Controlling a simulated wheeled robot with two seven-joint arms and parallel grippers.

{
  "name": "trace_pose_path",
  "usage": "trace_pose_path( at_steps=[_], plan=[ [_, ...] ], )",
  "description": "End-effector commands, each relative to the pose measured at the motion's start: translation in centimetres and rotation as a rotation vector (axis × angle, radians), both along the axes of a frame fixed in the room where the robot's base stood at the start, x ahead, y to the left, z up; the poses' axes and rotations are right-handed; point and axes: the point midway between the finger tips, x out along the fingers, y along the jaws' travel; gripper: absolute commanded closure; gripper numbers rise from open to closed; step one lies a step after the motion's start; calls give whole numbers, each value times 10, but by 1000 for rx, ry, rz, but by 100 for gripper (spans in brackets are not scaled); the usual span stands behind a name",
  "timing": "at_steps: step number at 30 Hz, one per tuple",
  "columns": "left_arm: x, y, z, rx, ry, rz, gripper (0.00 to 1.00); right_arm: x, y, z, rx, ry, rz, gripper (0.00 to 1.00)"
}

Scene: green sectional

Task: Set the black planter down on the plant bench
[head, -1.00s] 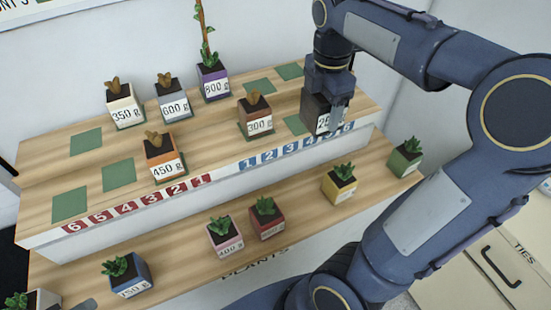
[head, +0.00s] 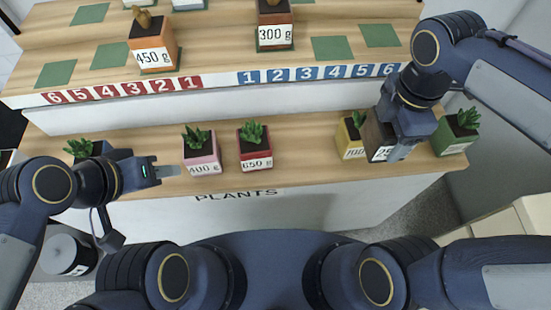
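My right gripper (head: 394,142) is shut on the black planter (head: 371,136), whose white label reads "25" before the gripper covers the rest. The planter looks upright over the right part of the plant bench (head: 310,140), the lower wooden shelf marked PLANTS. It is between the yellow planter (head: 350,137) and the green planter (head: 457,132), very close to the yellow one. Its base is partly hidden, so I cannot tell whether it touches the wood. My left gripper (head: 170,172) is at the bench's front left, beside the pink planter; its finger gap cannot be made out.
A pink planter (head: 202,155) and a red planter (head: 255,150) stand on the bench's middle, with bare wood between red and yellow. The upper shelf holds an orange 450 g planter (head: 153,50), a 300 g planter (head: 275,30) and green mats (head: 332,48).

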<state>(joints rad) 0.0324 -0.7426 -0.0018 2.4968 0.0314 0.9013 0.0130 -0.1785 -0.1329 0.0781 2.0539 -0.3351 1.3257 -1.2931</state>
Motion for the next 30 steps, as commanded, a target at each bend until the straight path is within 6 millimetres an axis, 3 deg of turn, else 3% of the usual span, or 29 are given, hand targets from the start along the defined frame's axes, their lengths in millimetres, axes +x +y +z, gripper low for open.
trace_pose_path(
  at_steps=[12, 24, 30],
  plan=[
    [0, 0, -6, 0, -1, 0, 64, 0, 0, -11, -3, 0, 7, 62],
    [0, 0, -14, 0, -1, 0, 64, 56, -71, -56, -4, 4, 4, 62],
    [0, 0, -20, 0, -1, 0, 64, 72, -91, -89, -4, 3, 7, 62]
  ],
)
